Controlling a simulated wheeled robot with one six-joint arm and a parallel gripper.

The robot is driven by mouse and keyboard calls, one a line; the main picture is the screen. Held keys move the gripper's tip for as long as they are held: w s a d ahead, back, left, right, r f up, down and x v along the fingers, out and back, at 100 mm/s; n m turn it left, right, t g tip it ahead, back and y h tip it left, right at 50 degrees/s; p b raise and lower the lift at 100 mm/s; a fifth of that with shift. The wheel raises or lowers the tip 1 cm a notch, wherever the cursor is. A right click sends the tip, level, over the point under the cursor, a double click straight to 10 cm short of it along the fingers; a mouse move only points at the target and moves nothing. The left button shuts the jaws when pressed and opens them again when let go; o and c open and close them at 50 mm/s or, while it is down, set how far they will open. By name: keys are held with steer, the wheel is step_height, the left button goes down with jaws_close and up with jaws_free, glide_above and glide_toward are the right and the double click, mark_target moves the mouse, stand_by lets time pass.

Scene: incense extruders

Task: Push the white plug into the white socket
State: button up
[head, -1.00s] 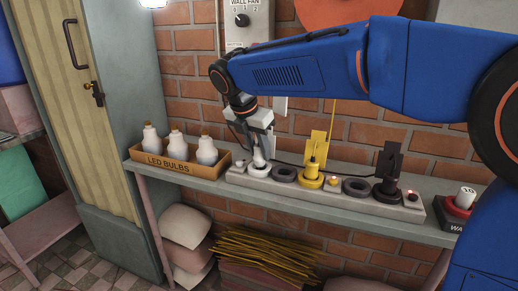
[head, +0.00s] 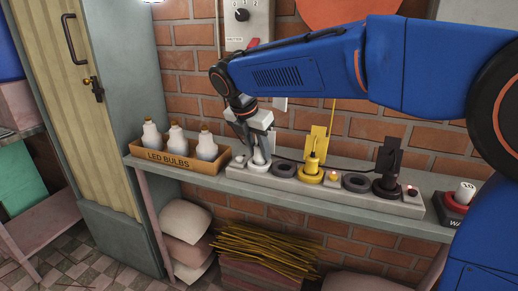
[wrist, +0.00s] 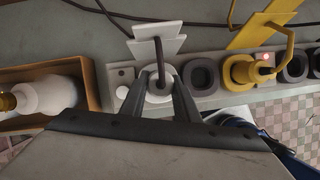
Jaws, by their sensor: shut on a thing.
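My gripper (head: 259,152) is shut on the white plug (head: 259,159), which stands about upright over the white socket (head: 251,169) at the left end of the power strip (head: 333,195). In the wrist view, my gripper (wrist: 161,78) has a finger on each side of the plug, with its white tag (wrist: 143,49) and dark cord beyond. The white socket's rim (wrist: 150,98) shows around the plug's base. I cannot tell how deep the plug sits. The small lamp (head: 239,160) beside this socket looks unlit.
A yellow plug (head: 312,168) and a black plug (head: 387,180) stand in other sockets, with red-lit lamps near them. Dark empty sockets (head: 284,169) lie between. An LED bulbs box (head: 180,162) stands just left of the strip. A red-and-white knob (head: 465,192) is at right.

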steer(key=shift+f, duration=0.25)
steer(key=o, duration=1.1)
steer(key=v, duration=1.7)
steer(key=s+d+f+m+y, duration=0.1)
steer(key=s+d+f+m, duration=0.25)
steer(key=d, duration=0.45)
steer(key=s+d+f+m, duration=0.2)
steer(key=d+m, duration=0.3)
steer(key=d, duration=0.2)
steer(key=s+d+f+m+y, duration=0.1)
steer(key=s+d+f+m, duration=0.2)
steer(key=d+m, duration=0.35)
steer(key=s+d+f+m, duration=0.4)
steer(key=s+f, duration=0.1)
steer(key=f, duration=0.1)
steer(key=s+d+f+m, duration=0.4)
steer(key=s+f+m, duration=0.1)
steer(key=f, duration=0.1)
steer(key=s+d+f+m+t, duration=0.1)
steer(key=s+d+f+m, duration=0.3)
steer(key=s+f+m, duration=0.1)
steer(key=shift+s+d+f+y, duration=0.15)
steer(key=shift+s+f+y, duration=0.15)
steer(key=shift+s+f, duration=0.35)
